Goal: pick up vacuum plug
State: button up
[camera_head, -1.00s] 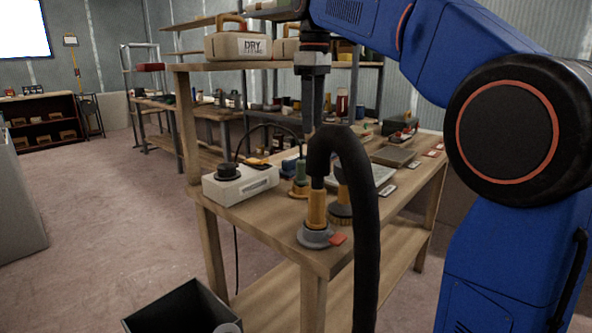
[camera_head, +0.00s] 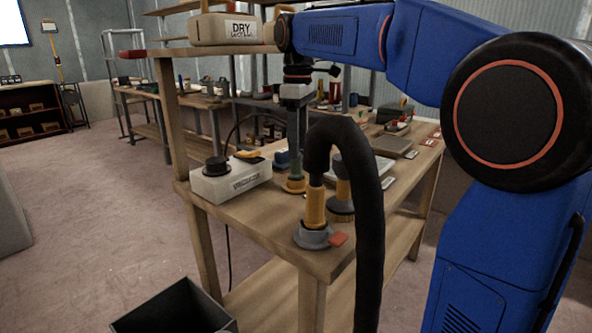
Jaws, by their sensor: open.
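A white box (camera_head: 234,184) with dark lettering that looks like "VACUUM" sits on the near left corner of the wooden bench. A black round plug-like piece (camera_head: 215,166) stands on its left end; I take it for the vacuum plug. A thin dark cord arcs up near it. My gripper (camera_head: 297,146) points down over the bench, to the right of the box and above the black piece's height. It is open and holds nothing visible. Its fingers are seen nearly edge-on, and the gap between them is hard to make out.
A thick black hose (camera_head: 366,210) arches in front, joined to an orange-handled sander (camera_head: 314,215) at the bench's front edge. A shelf with a "DRY" case (camera_head: 225,30) overhangs behind. A dark bin (camera_head: 172,312) stands on the floor.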

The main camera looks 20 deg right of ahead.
aim_at(296, 165)
jog(key=shift+a+f, duration=0.2)
jog(key=shift+f, duration=3.05)
jog(key=c, duration=1.3)
